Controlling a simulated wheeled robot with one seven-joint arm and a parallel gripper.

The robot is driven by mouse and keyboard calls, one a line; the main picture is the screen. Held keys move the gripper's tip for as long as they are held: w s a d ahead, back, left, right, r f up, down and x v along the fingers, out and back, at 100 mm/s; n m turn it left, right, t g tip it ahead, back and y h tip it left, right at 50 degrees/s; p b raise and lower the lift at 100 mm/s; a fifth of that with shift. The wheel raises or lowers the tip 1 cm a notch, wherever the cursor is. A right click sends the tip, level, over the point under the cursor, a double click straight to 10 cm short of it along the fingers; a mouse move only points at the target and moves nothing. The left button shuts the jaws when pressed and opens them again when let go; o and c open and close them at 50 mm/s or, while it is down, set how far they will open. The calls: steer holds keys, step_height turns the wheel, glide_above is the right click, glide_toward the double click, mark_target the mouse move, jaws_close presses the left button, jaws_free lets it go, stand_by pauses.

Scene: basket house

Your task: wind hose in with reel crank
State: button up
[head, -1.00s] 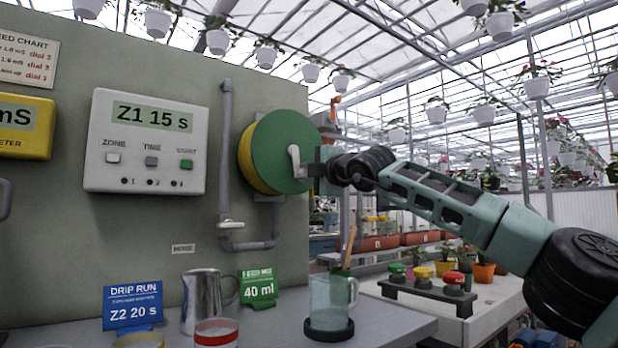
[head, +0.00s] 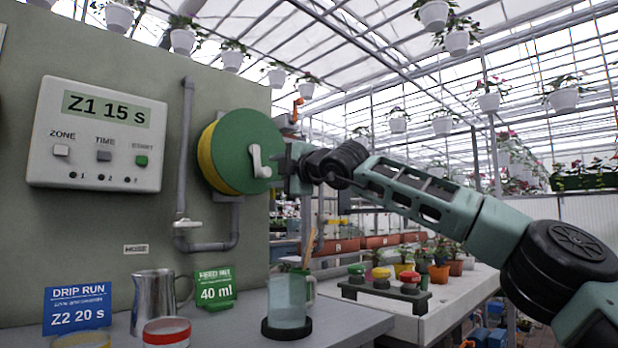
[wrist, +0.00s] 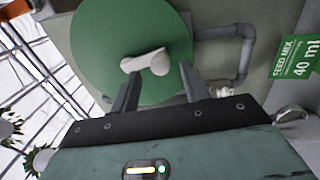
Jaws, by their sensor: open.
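The hose reel (head: 236,140) is mounted on the grey-green panel, with a green disc face and a yellow band, probably the hose, behind it. Its white crank (head: 256,158) sits on the disc, its upper end near the disc's middle and its knob lower right. My gripper (head: 278,165) is just right of the crank, facing the disc. In the wrist view the crank (wrist: 148,62) lies just beyond the tips of my two fingers (wrist: 158,82), which are apart with nothing gripped between them. Whether a finger touches the knob is unclear.
A grey pipe with a valve (head: 187,224) runs beside the reel. Below, a metal jug (head: 153,300), a clear pitcher (head: 287,300) and small signs stand on the bench (head: 340,325). A control box (head: 97,135) hangs to the left. Potted plants stand at right.

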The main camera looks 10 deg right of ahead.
steer(key=r+b+v, duration=0.1)
steer(key=b+v, duration=0.2)
steer(key=v, duration=1)
steer(key=shift+s+d+f, duration=0.2)
steer(key=shift+s+f, duration=0.15)
steer(key=shift+f, duration=0.1)
